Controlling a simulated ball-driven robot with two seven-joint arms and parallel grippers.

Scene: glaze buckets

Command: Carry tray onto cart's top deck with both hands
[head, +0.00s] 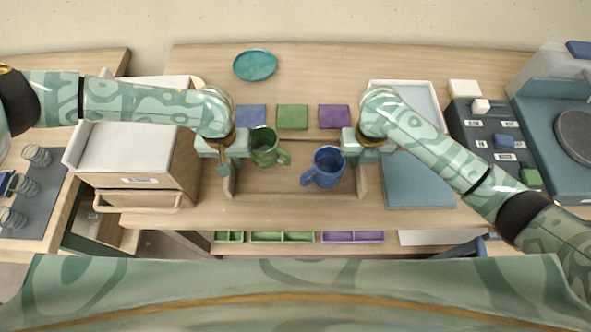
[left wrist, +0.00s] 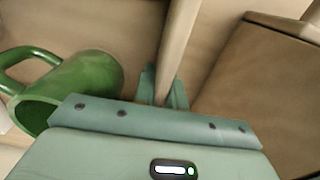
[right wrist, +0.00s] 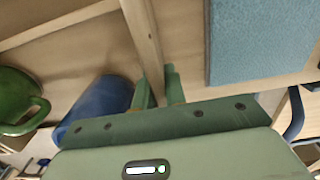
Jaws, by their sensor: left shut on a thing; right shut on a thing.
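The wooden tray (head: 285,183) is in the middle of the head view, over the table, with a green mug (head: 264,148) and a blue mug (head: 326,166) standing in it. My left gripper (head: 228,172) is shut on the tray's left side wall, which also shows between the fingers in the left wrist view (left wrist: 178,50). My right gripper (head: 361,168) is shut on its right side wall, seen in the right wrist view (right wrist: 143,40). I cannot tell whether the tray touches the table. Which piece of furniture is the cart is not clear.
A wooden drawer unit with a white top (head: 135,150) stands close left of the tray. A blue-grey mat (head: 418,180) lies to its right. Blue, green and purple squares (head: 292,117) and a teal plate (head: 255,65) lie behind. Green and purple bins (head: 282,237) sit below the front edge.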

